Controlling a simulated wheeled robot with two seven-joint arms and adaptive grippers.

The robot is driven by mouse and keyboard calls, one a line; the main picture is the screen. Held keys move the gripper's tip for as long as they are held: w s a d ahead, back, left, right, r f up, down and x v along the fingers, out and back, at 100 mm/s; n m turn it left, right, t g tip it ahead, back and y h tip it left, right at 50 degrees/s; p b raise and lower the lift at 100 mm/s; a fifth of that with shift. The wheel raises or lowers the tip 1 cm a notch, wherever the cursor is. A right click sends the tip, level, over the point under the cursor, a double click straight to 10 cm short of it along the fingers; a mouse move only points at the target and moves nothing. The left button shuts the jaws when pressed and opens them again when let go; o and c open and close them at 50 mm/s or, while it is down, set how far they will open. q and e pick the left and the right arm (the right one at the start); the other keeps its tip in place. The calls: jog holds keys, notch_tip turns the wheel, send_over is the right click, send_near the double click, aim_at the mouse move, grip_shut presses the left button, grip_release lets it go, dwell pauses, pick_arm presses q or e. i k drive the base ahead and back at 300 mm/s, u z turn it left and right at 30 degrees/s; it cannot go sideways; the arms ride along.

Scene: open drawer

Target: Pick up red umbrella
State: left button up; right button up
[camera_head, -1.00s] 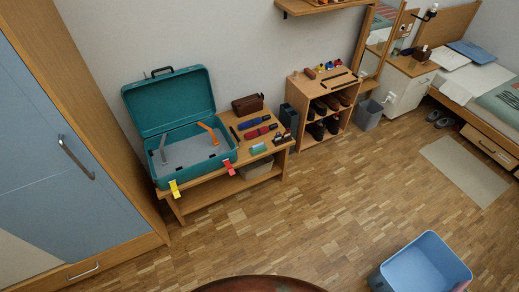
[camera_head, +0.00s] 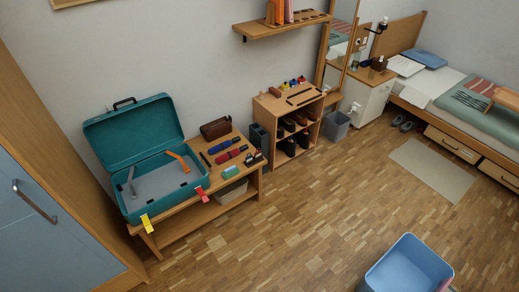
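A folded red umbrella (camera_head: 232,155) lies on the wooden bench, to the right of the open teal suitcase (camera_head: 126,148). A similar dark blue folded item (camera_head: 220,146) lies just behind it, close alongside. The red umbrella lies flat and nothing covers it. Neither of my grippers shows in the head view, so their state and distance from the umbrella are hidden.
The wooden bench (camera_head: 190,222) also holds a brown case (camera_head: 216,128) and several small items. A shoe shelf (camera_head: 262,112) stands to its right. A light blue bin (camera_head: 408,268) stands at the lower right. The parquet floor (camera_head: 280,235) before the bench is clear.

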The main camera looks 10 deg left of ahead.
aim_at(226, 157)
jog(key=z, duration=0.25)
jog(key=i, duration=1.35)
jog(key=u, duration=1.05)
jog(key=i, duration=0.45)
jog(key=u, duration=0.65)
